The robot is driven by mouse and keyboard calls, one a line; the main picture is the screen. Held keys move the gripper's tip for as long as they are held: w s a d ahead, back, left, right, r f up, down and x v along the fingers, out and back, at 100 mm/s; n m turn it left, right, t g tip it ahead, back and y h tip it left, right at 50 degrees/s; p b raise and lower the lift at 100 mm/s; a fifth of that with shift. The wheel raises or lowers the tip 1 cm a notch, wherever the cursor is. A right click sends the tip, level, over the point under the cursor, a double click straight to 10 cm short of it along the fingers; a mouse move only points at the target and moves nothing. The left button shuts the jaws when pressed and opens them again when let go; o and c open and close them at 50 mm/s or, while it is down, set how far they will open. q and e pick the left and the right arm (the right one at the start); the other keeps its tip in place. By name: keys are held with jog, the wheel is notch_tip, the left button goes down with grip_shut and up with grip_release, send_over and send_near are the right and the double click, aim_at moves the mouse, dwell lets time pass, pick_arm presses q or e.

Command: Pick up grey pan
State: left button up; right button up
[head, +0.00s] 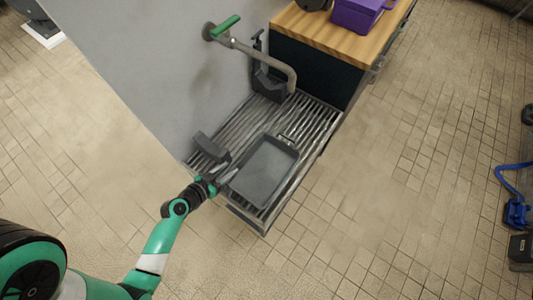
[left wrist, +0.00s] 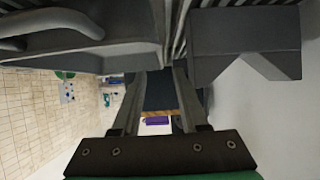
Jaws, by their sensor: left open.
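The grey pan (head: 265,172) is a shallow rectangular tray lying on a slatted metal rack in the head view. In the left wrist view the pan's grey side (left wrist: 90,52) fills the upper left, with a loop-shaped bar above it. My left gripper (head: 225,176) is at the pan's left side, between it and a dark grey block (head: 210,147). In the left wrist view its two fingers (left wrist: 160,75) are apart with nothing held between them. I cannot tell whether a finger touches the pan. My right gripper is out of view.
The grey block also shows close by in the left wrist view (left wrist: 245,42). A pipe tap with a green handle (head: 228,24) reaches over the rack (head: 318,118) from the grey wall. A wood-topped cabinet (head: 330,35) carries a purple box (head: 358,14). The tiled floor at right is mostly clear.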

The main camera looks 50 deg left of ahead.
aim_at(242, 159)
pick_arm(q)
jog(key=b+x, duration=0.1)
jog(key=x, duration=0.4)
jog(key=shift+w+f, duration=0.1)
jog(key=shift+w, duration=0.3)
jog(key=b+x, duration=0.1)
jog(key=x, duration=0.3)
jog(key=shift+w+f+b, duration=0.15)
jog(key=shift+f+b, duration=0.1)
jog(key=shift+b, duration=0.1)
jog(key=shift+w+a, duration=0.15)
jog(key=shift+w, duration=0.2)
jog(key=shift+s, duration=0.1)
jog(key=shift+c, duration=0.4)
grip_shut()
